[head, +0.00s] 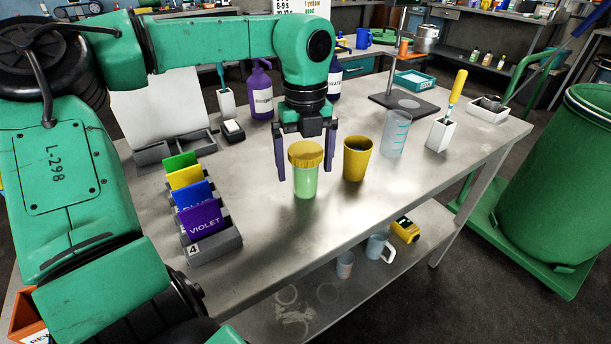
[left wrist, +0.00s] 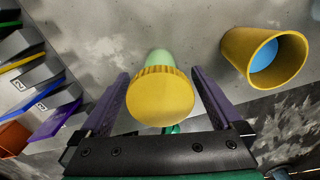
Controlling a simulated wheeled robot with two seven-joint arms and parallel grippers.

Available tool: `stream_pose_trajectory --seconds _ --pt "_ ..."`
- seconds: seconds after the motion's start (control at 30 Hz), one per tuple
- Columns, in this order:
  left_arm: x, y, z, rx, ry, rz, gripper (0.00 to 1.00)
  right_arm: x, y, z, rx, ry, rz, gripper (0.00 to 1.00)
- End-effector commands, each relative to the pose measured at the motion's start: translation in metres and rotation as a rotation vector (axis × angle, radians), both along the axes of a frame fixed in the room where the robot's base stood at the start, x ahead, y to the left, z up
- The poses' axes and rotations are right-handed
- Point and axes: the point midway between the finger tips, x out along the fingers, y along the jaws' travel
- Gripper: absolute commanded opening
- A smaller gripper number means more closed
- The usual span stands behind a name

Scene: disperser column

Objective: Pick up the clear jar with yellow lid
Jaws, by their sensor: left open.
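The clear jar (head: 305,180) has a ribbed yellow lid and looks pale green inside. It stands upright on the metal table in the head view. My left gripper (head: 307,172) points down over the table, its two purple fingers apart on either side of the jar. In the left wrist view the yellow lid (left wrist: 160,96) lies between the open fingers (left wrist: 160,100), with a gap on both sides. The jar's pale green body shows behind the lid. My right gripper is not in view.
A yellow cup (head: 357,158) stands close to the right of the jar. A clear measuring beaker (head: 396,134) is farther right. A rack of colored cards (head: 215,240) is at the left. The table (head: 270,235) is bare in front of the jar.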

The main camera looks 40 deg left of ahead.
Motion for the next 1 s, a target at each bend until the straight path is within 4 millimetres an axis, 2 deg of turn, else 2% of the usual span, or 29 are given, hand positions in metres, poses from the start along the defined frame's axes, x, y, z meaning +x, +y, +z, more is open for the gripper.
stream_pose_trajectory --seconds 0.17,0.2,0.37,0.4,0.63,0.77,0.87,1.0 --pt "0.000 0.000 -0.002 0.000 -0.001 0.000 1.00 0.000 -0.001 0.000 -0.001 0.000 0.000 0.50" --pt "0.000 0.000 -0.001 0.000 -0.001 0.000 0.96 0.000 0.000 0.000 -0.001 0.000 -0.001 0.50" --pt "0.000 0.000 -0.001 0.000 -0.001 0.000 0.35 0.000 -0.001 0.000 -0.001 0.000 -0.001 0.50" --pt "0.000 0.000 -0.001 0.000 -0.001 0.000 0.20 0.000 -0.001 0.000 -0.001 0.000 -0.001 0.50" --pt "0.000 0.000 0.000 0.000 -0.001 0.000 0.18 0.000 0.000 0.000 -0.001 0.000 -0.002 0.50" --pt "0.001 0.001 0.007 0.001 -0.003 0.001 0.18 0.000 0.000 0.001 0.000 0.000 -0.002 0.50" --pt "0.001 0.000 0.023 0.003 -0.005 0.000 0.18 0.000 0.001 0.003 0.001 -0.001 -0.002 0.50" --pt "0.001 0.000 0.063 0.004 -0.007 0.001 0.18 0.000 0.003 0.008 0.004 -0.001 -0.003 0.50"
